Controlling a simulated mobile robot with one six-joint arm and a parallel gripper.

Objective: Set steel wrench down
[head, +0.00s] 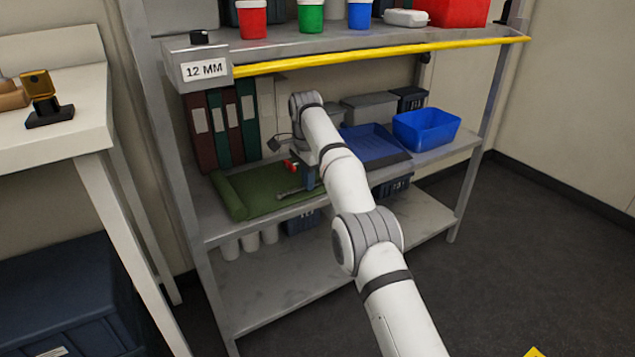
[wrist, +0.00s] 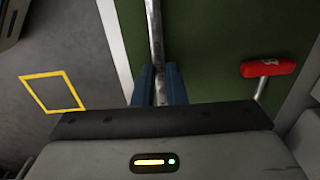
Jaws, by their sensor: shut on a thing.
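My gripper (wrist: 159,74) is shut on the steel wrench (wrist: 155,25), whose grey shaft runs between the two blue fingers in the wrist view. In the head view the wrench (head: 288,194) shows low over the front of the green mat (head: 235,197) on the middle shelf. My gripper (head: 309,178) is at its right part, partly hidden by my arm. The mat (wrist: 215,45) lies beneath in the wrist view. I cannot tell whether the wrench touches it. Part of the wrench is hidden by the gripper.
A red-headed tool (wrist: 268,67) lies on the mat right of the wrench. Binders (head: 222,127) stand behind the mat. A blue tray (head: 372,145) and blue bin (head: 427,128) are to the right. The upper shelf's yellow-edged front (head: 380,55) overhangs. The mat's left part is clear.

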